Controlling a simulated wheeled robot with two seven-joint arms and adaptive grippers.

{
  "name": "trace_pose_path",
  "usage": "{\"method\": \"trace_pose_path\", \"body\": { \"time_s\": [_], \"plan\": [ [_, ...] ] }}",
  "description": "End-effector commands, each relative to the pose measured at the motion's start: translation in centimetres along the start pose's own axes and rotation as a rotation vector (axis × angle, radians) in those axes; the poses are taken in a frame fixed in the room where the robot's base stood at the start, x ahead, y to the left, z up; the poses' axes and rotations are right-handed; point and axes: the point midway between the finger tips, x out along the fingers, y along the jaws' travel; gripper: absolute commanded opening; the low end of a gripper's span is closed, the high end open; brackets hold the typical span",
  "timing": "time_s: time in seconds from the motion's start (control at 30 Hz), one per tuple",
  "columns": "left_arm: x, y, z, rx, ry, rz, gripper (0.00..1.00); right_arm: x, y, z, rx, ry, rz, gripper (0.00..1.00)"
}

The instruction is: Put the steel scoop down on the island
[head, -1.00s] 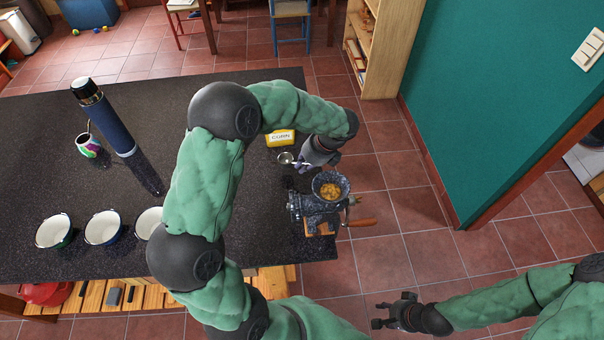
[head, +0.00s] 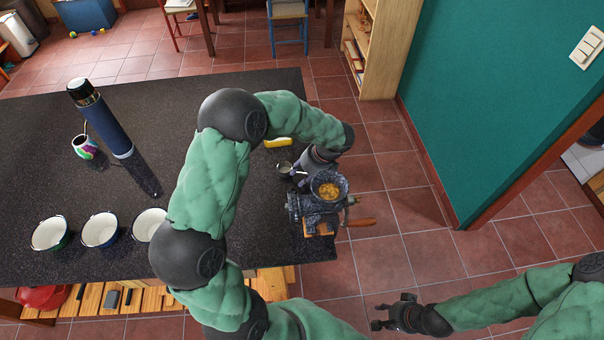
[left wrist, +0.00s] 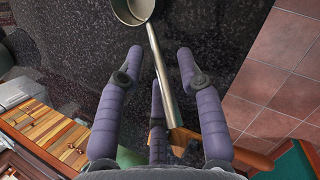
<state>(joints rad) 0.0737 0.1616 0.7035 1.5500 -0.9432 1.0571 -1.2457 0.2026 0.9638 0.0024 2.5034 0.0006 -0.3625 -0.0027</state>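The steel scoop (head: 284,167) is at the right end of the dark island (head: 190,90), its cup just beyond my left gripper (head: 299,180). In the left wrist view the scoop's cup (left wrist: 133,8) is at the top, and its handle runs down between my left fingers (left wrist: 157,62). Those fingers are spread, with gaps to the handle on both sides. The cup looks to be at the island top; the contact is not clear. My right gripper (head: 384,317) is open and empty over the floor at the bottom right.
A grinder (head: 318,205) with yellow grain in its hopper stands at the island's right edge, close to my left gripper. A yellow packet (head: 278,142) lies behind, partly hidden.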

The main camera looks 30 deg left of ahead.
Motion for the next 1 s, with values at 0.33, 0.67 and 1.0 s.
{"method": "trace_pose_path", "body": {
  "time_s": [0.33, 0.67, 1.0],
  "plan": [
    [-2.9, 0.0, 0.1, 0.001, -0.001, -0.004, 0.37, -0.6, -0.2, 0.0, 0.0, 0.0, 0.0, 0.4],
    [-9.4, 0.0, 0.1, 0.0, -0.001, -0.004, 0.37, -1.6, -0.6, 0.1, 0.0, 0.0, 0.0, 0.4],
    [-12.1, 0.0, 0.1, 0.001, 0.0, -0.001, 0.37, -1.9, -0.7, 0.1, 0.0, 0.0, 0.0, 0.4]
  ]
}}
